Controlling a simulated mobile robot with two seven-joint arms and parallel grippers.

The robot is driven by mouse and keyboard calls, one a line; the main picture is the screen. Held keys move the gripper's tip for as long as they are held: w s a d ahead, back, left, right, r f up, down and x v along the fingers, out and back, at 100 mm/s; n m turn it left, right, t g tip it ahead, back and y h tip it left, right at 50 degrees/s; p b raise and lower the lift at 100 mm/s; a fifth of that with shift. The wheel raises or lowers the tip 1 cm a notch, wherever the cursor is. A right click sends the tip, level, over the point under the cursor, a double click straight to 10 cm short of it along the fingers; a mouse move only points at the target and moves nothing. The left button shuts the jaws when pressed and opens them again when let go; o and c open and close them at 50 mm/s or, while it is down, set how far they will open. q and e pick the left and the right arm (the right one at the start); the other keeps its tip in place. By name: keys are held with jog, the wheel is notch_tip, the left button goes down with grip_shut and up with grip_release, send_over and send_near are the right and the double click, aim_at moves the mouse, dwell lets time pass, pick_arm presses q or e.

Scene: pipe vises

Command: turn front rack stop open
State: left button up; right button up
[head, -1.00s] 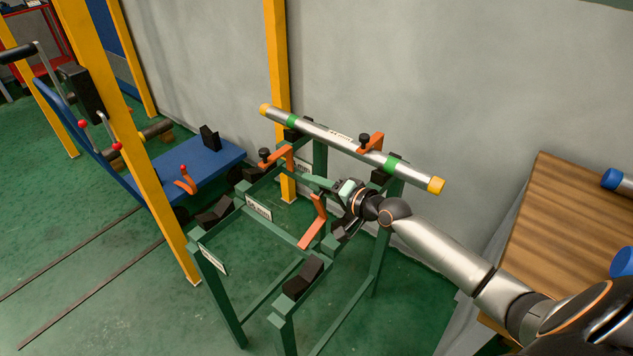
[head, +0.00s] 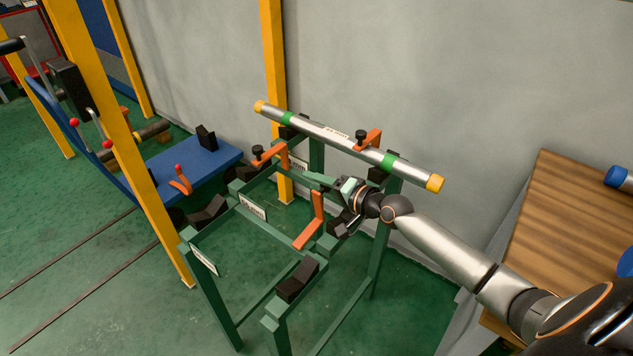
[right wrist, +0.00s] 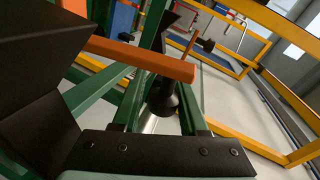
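The green pipe rack (head: 225,305) stands in the middle of the head view. An orange L-shaped stop (head: 309,234) sits at its nearer, lower level, with its arm slanting down to the left. My right gripper (head: 342,188) is beside the stop, just right of its upper end and under the pipe. Whether it touches the stop cannot be told. In the right wrist view an orange bar (right wrist: 145,58) crosses ahead of the dark gripper plate (right wrist: 155,152). The finger opening cannot be made out. My left gripper is out of view.
A silver pipe (head: 340,141) with yellow ends lies on the rack's back level, with two orange stops (head: 271,152) (head: 369,139) beside it. Black V-blocks (head: 297,280) stand on the frame. A blue cart (head: 200,160) is left, a wooden table (head: 575,215) right.

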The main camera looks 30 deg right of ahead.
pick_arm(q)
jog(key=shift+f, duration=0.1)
pick_arm(e)
jog(key=o, duration=0.3)
pick_arm(q)
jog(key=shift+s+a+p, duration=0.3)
jog(key=shift+p, duration=0.1)
pick_arm(e)
jog(key=v, duration=1.2)
jog(key=shift+s+d, duration=0.1)
jog(key=shift+s, duration=0.15)
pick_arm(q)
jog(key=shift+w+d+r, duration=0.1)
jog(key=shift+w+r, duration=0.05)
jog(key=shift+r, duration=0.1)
